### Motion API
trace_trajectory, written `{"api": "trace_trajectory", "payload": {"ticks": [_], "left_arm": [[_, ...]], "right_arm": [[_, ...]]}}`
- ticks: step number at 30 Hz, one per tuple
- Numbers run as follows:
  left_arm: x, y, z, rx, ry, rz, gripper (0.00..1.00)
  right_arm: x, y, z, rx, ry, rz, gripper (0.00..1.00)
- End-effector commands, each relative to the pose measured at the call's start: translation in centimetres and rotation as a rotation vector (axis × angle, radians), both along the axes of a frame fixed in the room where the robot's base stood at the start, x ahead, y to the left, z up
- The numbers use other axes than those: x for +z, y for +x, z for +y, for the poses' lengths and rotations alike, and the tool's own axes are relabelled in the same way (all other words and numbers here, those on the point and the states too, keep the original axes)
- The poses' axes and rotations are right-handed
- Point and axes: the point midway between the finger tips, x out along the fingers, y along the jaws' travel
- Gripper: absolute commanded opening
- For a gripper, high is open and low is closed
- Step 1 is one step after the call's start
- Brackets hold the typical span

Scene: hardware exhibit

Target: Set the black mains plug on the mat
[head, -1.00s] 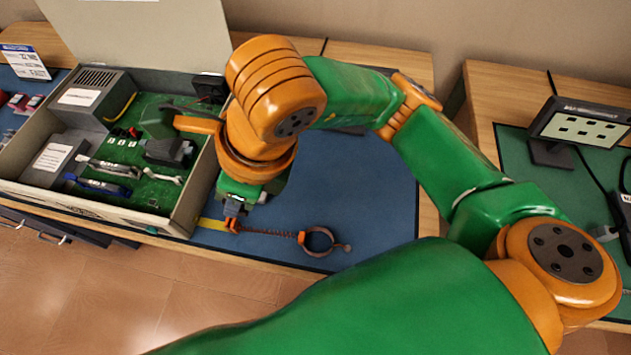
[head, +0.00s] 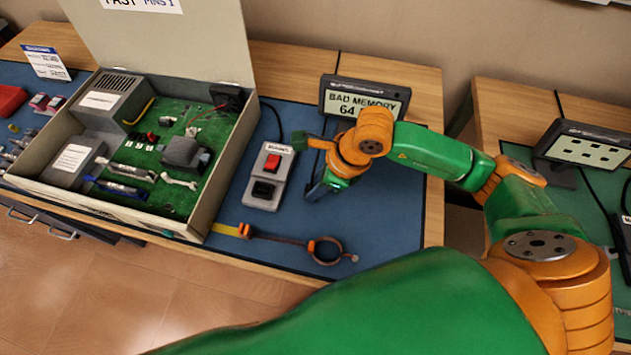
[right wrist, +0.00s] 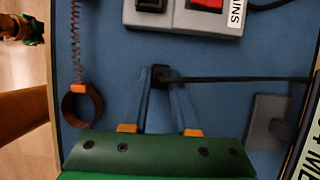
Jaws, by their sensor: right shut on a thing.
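The black mains plug (right wrist: 162,74) is between the fingertips of my right gripper (right wrist: 160,82) in the right wrist view, with its black cable running off to the right. In the head view the right gripper (head: 314,192) points down low over the blue mat (head: 382,215), between the switch box and the sign. It is shut on the plug, which is mostly hidden by the fingers there. I cannot tell whether the plug touches the mat (right wrist: 235,70). My left gripper is not in view.
The grey mains box (head: 262,200) with a red switch stands just left of the gripper. The "BAD MEMORY" sign (head: 345,98) stands behind it. A wrist strap (head: 325,250) lies near the front edge. An open case (head: 222,180) stands at left. Mat to the right is bare.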

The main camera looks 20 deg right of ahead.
Motion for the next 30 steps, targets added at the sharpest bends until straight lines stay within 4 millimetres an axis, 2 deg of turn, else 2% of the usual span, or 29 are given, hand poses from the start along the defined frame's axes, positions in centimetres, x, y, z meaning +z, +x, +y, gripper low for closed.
{"api": "trace_trajectory", "payload": {"ticks": [8, 9, 12, 20, 22, 23, 26, 30], "left_arm": [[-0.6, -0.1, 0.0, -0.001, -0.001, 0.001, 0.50], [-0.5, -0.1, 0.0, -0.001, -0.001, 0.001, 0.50], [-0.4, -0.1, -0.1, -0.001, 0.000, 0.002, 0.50], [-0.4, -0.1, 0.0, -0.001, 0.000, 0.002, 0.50], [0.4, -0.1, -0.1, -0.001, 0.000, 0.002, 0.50], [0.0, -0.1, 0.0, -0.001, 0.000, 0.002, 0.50], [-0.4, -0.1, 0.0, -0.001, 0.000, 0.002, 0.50], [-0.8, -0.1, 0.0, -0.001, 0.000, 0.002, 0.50]], "right_arm": [[-0.4, 0.0, 0.0, 0.000, 0.000, -0.001, 0.00], [-0.3, 0.0, 0.0, 0.000, 0.000, -0.001, 0.32], [-0.3, 0.0, 0.0, -0.001, 0.001, 0.000, 0.57], [-0.2, 0.0, 0.0, -0.001, 0.001, 0.000, 0.57], [0.5, 0.0, 0.1, -0.001, 0.001, 0.000, 0.57], [0.6, 0.0, -0.1, -0.001, 0.001, -0.003, 0.57], [2.6, -0.5, -0.9, 0.000, -0.001, -0.009, 0.57], [6.5, -1.3, -2.2, -0.002, 0.000, -0.009, 0.57]]}}
